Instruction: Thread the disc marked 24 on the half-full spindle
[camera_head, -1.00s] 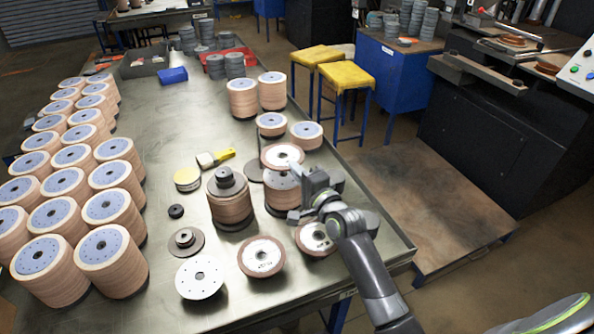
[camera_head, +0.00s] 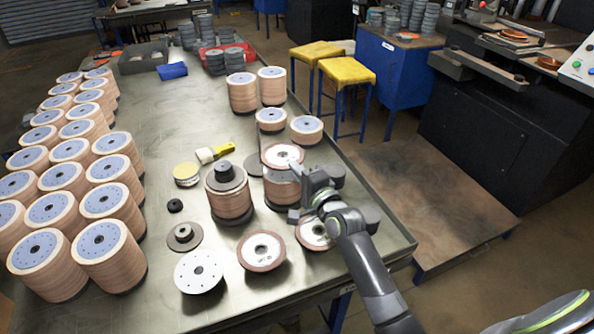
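My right gripper (camera_head: 296,169) reaches in from the lower right and appears shut on the right rim of a disc (camera_head: 281,154), which has a pale centre and brown rim. The disc is over a shorter stack of discs (camera_head: 281,188) on what looks like the half-full spindle. The disc's hole lies roughly above the stack's middle, and a narrow gap seems to show below it. The spindle's tip is not clear, and the number on the disc cannot be read. The gripper partly hides the stack's right side. My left gripper is not in view.
A taller stack with a dark cap (camera_head: 228,195) stands just left. Loose discs lie in front: a white one (camera_head: 190,281) and a brown-rimmed one (camera_head: 262,261), with another (camera_head: 311,240) partly under my arm. Many stacks fill the table's left side. A yellow-handled brush (camera_head: 213,153) lies behind.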

